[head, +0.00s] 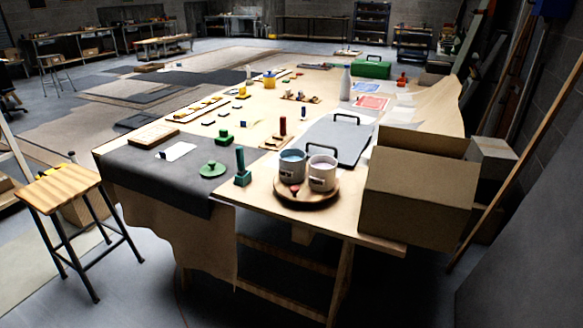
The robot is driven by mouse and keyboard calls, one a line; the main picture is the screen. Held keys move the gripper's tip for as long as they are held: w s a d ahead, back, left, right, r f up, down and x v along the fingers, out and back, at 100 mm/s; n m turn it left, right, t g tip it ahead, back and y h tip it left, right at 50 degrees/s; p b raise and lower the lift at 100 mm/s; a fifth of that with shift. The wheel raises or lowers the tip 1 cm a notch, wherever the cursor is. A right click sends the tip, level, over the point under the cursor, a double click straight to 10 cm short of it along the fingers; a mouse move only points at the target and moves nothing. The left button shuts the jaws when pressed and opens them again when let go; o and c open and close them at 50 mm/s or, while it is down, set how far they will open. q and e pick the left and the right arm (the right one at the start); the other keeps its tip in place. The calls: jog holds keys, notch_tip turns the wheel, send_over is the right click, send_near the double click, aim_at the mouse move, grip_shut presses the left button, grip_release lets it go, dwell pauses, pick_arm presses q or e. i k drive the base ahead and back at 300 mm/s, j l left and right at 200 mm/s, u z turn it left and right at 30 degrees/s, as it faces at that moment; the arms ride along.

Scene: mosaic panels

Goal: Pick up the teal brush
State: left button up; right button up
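A dark teal-green upright piece (240,160) with a block-like lower part stands near the front edge of the worktable (262,203). It may be the teal brush, but it is too small to tell for certain. It is just left of two light mugs and right of a round green piece with a knob (213,169). Neither of my grippers shows in the head view.
The two mugs (321,173) stand on a round wooden board (306,196) with a small red item. A cardboard box (417,200) fills the table's right front corner. A grey case (337,140) lies behind. A wooden stool (60,188) stands left on open floor.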

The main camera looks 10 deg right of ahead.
aim_at(242, 171)
jog(key=i+j+z, duration=0.1)
jog(key=z, duration=0.6)
jog(key=i+j+z, duration=0.1)
jog(key=j+z, duration=0.6)
jog(key=i+j+z, duration=0.1)
jog(key=j+z, duration=0.2)
jog(key=j, duration=0.7)
